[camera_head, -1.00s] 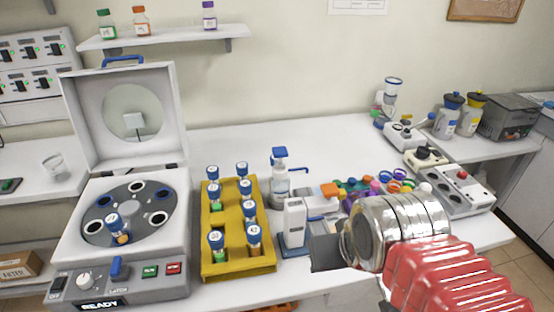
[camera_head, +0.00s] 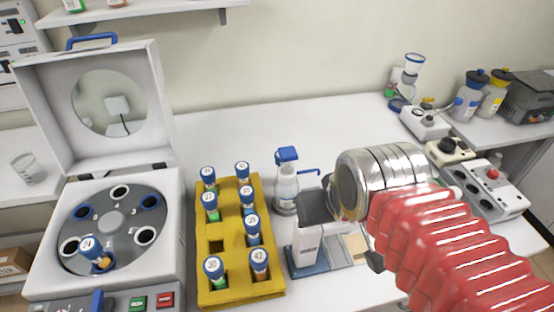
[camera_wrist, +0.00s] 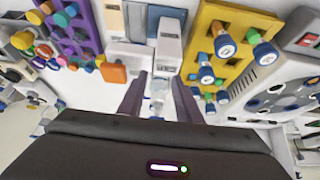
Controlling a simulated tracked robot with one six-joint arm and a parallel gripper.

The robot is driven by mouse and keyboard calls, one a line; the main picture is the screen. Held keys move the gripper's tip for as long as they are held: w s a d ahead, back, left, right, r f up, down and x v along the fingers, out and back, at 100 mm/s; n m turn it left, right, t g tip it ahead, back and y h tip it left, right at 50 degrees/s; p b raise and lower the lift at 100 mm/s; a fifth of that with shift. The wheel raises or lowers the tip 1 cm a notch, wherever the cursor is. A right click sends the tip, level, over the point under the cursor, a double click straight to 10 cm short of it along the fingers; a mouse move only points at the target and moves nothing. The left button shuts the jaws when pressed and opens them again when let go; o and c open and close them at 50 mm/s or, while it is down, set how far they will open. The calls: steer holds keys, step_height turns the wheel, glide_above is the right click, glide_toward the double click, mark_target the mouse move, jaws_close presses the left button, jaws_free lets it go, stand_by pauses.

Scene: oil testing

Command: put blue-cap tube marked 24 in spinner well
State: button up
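A blue-cap tube (camera_head: 89,246), its cap appearing to read 24, stands in a front-left well of the spinner rotor (camera_head: 112,248); its orange contents show below the cap. The spinner lid (camera_head: 60,120) is raised. Other blue-cap tubes, including ones marked 30 (camera_head: 214,270) and 42 (camera_head: 260,262), stand in the yellow rack (camera_head: 222,292). My gripper (camera_wrist: 158,92) is open, with a gap between its dark fingers and nothing held. In the head view it hangs above the bench, right of the rack and well away from the spinner; its fingertips are largely hidden there.
A white dispenser-like device (camera_head: 306,245) stands right of the rack, under my gripper. A blue-topped wash bottle (camera_head: 286,185) stands behind it. The wrist view also shows a purple rack (camera_wrist: 82,30). Bare bench lies behind the yellow rack.

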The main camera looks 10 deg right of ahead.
steer(key=shift+w+a, duration=0.1)
steer(key=shift+w, duration=0.15)
steer(key=shift+o, duration=0.2)
steer(key=o, duration=0.3)
steer(key=shift+w+r, duration=0.2)
steer(key=shift+o, duration=0.3)
steer(key=shift+w+r, duration=0.15)
steer(key=shift+w, duration=0.15)
steer(key=w+m+g, duration=0.1)
steer(key=w+g, duration=0.1)
steer(key=w, duration=0.7)
steer(key=w+f+g, duration=0.1)
steer(key=w, duration=0.8)
steer(key=w+m+g, duration=0.1)
steer(key=w+g, duration=0.1)
steer(key=w, duration=0.7)
steer(key=shift+w+a+f+m+g, duration=0.15)
steer(key=shift+w+f+m+g, duration=0.15)
steer(key=shift+w, duration=0.05)
steer(key=shift+w+f, duration=0.15)
steer(key=shift+w, duration=0.05)
